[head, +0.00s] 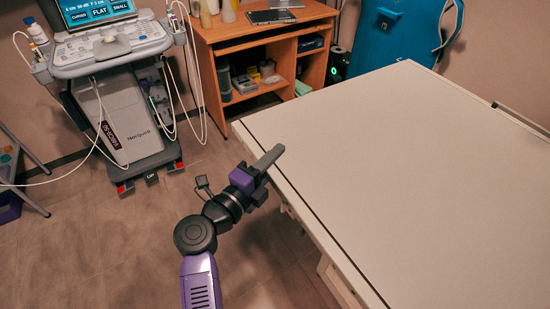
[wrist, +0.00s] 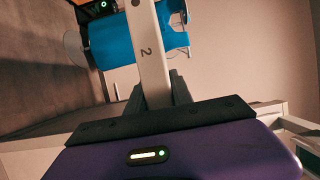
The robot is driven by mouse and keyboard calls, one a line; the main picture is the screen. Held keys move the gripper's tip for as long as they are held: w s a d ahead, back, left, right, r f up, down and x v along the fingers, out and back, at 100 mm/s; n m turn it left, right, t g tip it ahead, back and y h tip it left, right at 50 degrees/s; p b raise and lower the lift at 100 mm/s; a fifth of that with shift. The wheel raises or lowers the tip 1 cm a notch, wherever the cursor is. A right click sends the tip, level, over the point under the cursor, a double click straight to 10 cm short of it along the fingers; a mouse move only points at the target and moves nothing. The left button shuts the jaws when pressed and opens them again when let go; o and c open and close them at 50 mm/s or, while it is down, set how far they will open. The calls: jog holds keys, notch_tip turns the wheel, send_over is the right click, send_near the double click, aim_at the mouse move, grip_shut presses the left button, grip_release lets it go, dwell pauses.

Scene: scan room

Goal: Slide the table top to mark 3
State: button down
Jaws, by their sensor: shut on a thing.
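The table top (head: 400,170) is a large pale slab filling the right half of the head view, with a dark line along its left edge. My gripper (head: 268,162) is at that left edge, near the far left corner. In the wrist view, my gripper (wrist: 162,92) is shut on a pale strip (wrist: 147,30) that looks like the table's edge. Mark 3 is not visible. The gripped part is hidden between the dark fingers.
An ultrasound machine (head: 115,110) on a wheeled base stands at the far left. A wooden desk (head: 255,35) with shelves is behind the table's far left corner. A blue chair-like piece (head: 395,35) stands beyond the far edge.

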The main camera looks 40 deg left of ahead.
aim_at(283, 170)
jog(key=d+p, duration=0.2)
jog(key=shift+s+r+p, duration=0.15)
jog(key=shift+s+p, duration=0.2)
jog(key=shift+p, duration=0.05)
jog(key=shift+s+d+f+p, duration=0.25)
jog(key=shift+d+p, duration=0.3)
jog(key=shift+d, duration=0.1)
jog(key=c, duration=1.1)
grip_release()
jog(key=shift+s, duration=0.1)
